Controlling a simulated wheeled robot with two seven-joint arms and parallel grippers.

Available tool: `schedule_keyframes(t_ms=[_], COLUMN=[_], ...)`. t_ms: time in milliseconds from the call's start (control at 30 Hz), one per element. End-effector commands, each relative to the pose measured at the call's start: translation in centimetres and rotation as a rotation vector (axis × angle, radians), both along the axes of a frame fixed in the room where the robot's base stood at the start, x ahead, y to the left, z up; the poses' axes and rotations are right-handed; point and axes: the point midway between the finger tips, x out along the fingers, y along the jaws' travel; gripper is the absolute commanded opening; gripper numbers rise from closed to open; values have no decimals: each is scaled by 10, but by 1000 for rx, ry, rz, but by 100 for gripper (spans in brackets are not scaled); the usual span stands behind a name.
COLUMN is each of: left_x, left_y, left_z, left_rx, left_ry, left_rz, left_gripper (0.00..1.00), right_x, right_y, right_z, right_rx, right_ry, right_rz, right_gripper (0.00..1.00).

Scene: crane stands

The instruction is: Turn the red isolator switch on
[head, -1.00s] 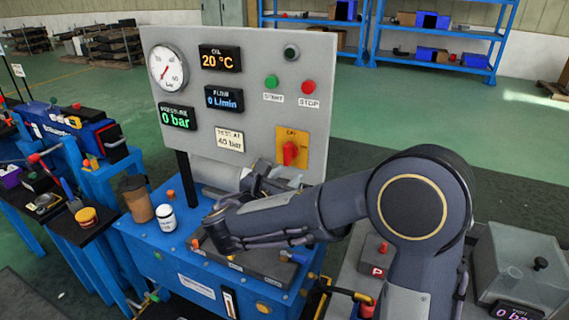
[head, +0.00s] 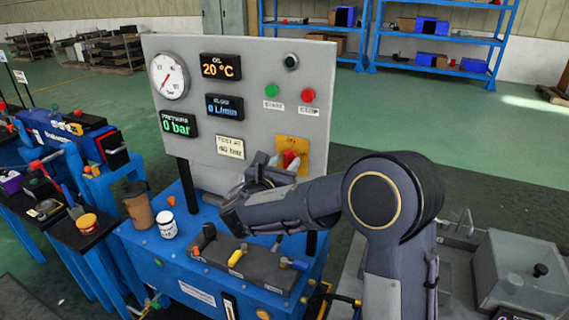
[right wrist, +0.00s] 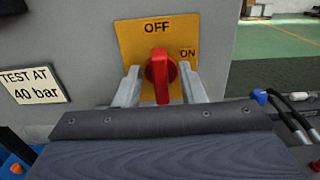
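The red isolator switch (right wrist: 160,70) sits on a yellow plate (right wrist: 128,42) on the grey panel. The plate reads OFF at the top and ON at the right. The red handle stands upright, under OFF. In the head view the switch (head: 291,160) is partly hidden by my right gripper (head: 277,163). In the right wrist view the two fingers of my right gripper (right wrist: 160,88) are open, one on each side of the handle. A gap shows between each finger and the handle. My left gripper is not in view.
The grey panel (head: 245,70) carries a gauge, displays and start and stop buttons. Below it, a blue bench (head: 170,255) holds a brown cup (head: 138,203), a white jar (head: 167,224) and a valve block with coloured levers (head: 240,262). A grey box (head: 520,270) stands at right.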

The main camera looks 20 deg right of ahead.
Motion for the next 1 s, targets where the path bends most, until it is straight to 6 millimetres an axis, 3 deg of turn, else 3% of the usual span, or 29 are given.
schedule_keyframes(t_ms=[67, 300, 667, 1000], left_x=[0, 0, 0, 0], left_y=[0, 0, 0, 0], left_z=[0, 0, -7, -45], left_rx=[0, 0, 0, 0], left_ry=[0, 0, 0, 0], left_rz=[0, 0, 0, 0], left_gripper=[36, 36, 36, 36], right_x=[0, 0, -1, -2], right_y=[0, 0, 0, -1], right_z=[0, 0, -2, -6], right_rx=[0, 0, 23, 164], right_ry=[0, 0, -26, -186], right_rz=[0, -1, -1, -1], right_gripper=[32, 1, 0, 0])
